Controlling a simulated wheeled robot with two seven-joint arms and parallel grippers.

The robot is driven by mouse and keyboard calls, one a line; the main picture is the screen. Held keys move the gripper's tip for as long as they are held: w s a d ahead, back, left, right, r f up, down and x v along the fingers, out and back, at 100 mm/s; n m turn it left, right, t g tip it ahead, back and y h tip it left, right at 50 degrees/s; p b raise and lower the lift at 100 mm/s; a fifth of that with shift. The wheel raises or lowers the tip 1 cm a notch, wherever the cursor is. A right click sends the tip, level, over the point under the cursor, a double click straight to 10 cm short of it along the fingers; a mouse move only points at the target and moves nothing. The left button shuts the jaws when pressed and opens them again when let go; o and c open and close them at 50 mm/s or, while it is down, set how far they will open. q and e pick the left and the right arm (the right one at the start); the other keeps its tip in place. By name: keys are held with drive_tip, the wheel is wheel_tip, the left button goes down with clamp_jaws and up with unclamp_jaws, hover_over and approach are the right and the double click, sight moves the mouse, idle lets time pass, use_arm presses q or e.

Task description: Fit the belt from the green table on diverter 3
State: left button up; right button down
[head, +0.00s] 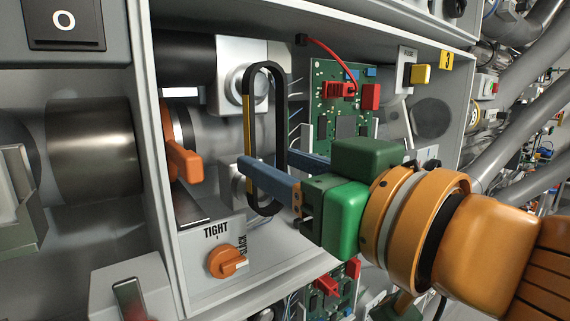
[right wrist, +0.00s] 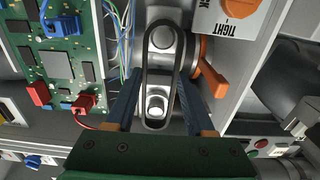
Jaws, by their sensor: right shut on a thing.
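The belt (head: 281,125) is a black upright loop with a yellow stripe. My right gripper (head: 267,160) is shut on its two long sides, one blue finger on each. The belt is inside an open grey housing, in front of an upper pulley (head: 234,82) and a lower pulley, mostly hidden in the head view. In the right wrist view, the belt (right wrist: 146,62) frames both the lower pulley (right wrist: 162,39) and the upper pulley (right wrist: 155,104); I cannot tell whether it touches them. An orange TIGHT/SLACK knob (head: 227,261) points toward SLACK.
A green circuit board (head: 330,110) with a red wire stands right of the belt. An orange lever (head: 182,160) is at the left. The housing's left wall (head: 150,130) and lower edge lie close. The green table is not in view.

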drive_tip(key=shift+w+a, duration=0.4)
drive_tip(key=shift+w, duration=0.1)
idle(1.1)
drive_tip(key=shift+w+a, duration=0.2)
drive_tip(key=shift+w, duration=0.1)
idle(0.3)
drive_tip(key=shift+b, duration=0.55)
idle(0.4)
drive_tip(key=shift+w, duration=0.1)
idle(0.3)
drive_tip(key=shift+c, duration=0.9)
unclamp_jaws()
drive_tip(key=shift+a, duration=0.1)
